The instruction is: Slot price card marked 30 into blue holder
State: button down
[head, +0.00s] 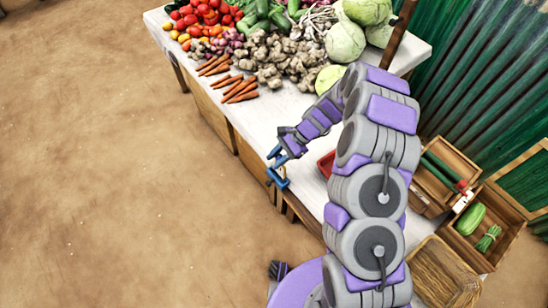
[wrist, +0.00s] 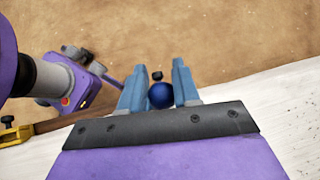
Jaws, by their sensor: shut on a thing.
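My gripper (head: 277,170) is at the front edge of the white stall table, near its right end. In the wrist view my gripper (wrist: 160,88) has its two blue fingers a little apart, shut on a dark blue round thing (wrist: 160,96). A small black piece shows just beyond this round thing. I cannot tell whether the round thing is part of the blue holder. No card marked 30 can be made out in either view.
The white table (head: 262,118) bears vegetables, with carrots (head: 240,90) nearest my gripper. A red thing (head: 326,163) lies partly behind my arm. A yellow piece with a black knob (wrist: 14,133) shows at left. Crates (head: 485,225) stand right. The brown ground is clear.

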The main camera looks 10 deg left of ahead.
jog(key=shift+d+f, duration=0.1)
jog(key=shift+d, duration=0.05)
jog(key=f, duration=0.1)
jog(key=f+b, duration=0.1)
jog(key=shift+a+f, duration=0.2)
jog(key=shift+f, duration=0.2)
jog(key=shift+a, duration=0.25)
